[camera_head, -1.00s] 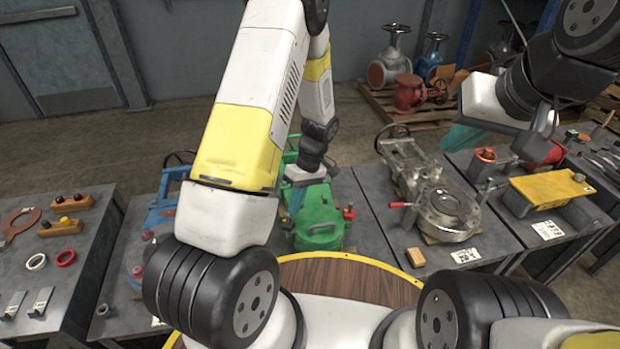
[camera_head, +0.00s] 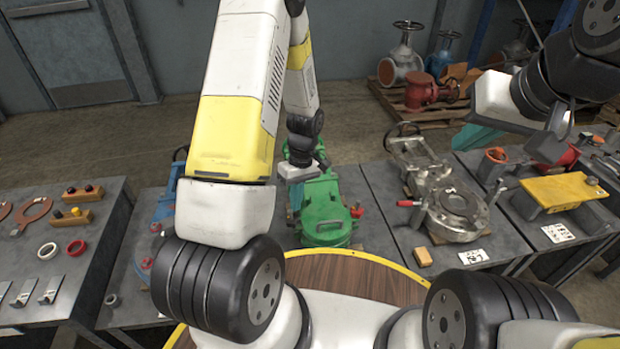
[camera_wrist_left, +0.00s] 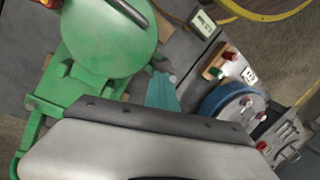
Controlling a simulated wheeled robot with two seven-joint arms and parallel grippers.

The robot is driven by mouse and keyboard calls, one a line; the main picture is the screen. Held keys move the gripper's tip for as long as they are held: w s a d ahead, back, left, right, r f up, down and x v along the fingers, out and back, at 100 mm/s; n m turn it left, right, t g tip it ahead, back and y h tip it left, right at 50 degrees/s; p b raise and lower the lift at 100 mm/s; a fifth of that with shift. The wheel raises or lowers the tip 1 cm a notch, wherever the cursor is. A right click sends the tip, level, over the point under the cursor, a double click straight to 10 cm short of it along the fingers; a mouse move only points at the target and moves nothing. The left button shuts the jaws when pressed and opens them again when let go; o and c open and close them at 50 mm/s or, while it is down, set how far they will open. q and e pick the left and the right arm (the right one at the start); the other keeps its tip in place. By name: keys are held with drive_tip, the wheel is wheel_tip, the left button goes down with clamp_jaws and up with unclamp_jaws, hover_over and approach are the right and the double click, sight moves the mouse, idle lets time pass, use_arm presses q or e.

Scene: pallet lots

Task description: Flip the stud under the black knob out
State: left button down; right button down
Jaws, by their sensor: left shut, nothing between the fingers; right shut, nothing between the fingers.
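A green valve body (camera_head: 326,212) with a round lid stands on the middle table; the lid also shows in the left wrist view (camera_wrist_left: 105,38). A red knob (camera_head: 357,211) is at its right side. A small dark grey, knob-like end (camera_wrist_left: 172,78) sits at the lid's edge in the left wrist view; I cannot tell whether it is the black knob, and its stud is not clear. My left gripper (camera_head: 295,196), with teal fingers, is shut and empty at the lid's left edge, its tip (camera_wrist_left: 162,92) close to that end. My right gripper (camera_head: 477,136) is shut and empty above the right tables.
A silver valve (camera_head: 455,208) with a red handle stands to the right, beside a yellow plate (camera_head: 562,191). A blue device (camera_head: 170,205) is left of the green one. Wooden blocks with coloured knobs (camera_head: 72,218) lie on the left table.

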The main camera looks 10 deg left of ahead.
use_arm(q)
drive_tip(key=s+a+f+m+t+h, duration=0.1)
drive_tip(key=s+a+f+t+h, duration=0.3)
drive_tip(key=a+f+h, duration=0.4)
drive_tip(key=shift+s+a+h, duration=0.4)
drive_tip(key=shift+a+h, duration=1.4)
drive_tip(key=shift+s+f, duration=0.1)
drive_tip(key=w+d+r+v, duration=0.1)
drive_tip(key=r+v, duration=0.1)
drive_tip(key=v, duration=1)
drive_tip(key=shift+w+t, duration=0.3)
drive_tip(key=shift+w, duration=0.1)
use_arm(e)
drive_tip(key=shift+s+a, duration=0.4)
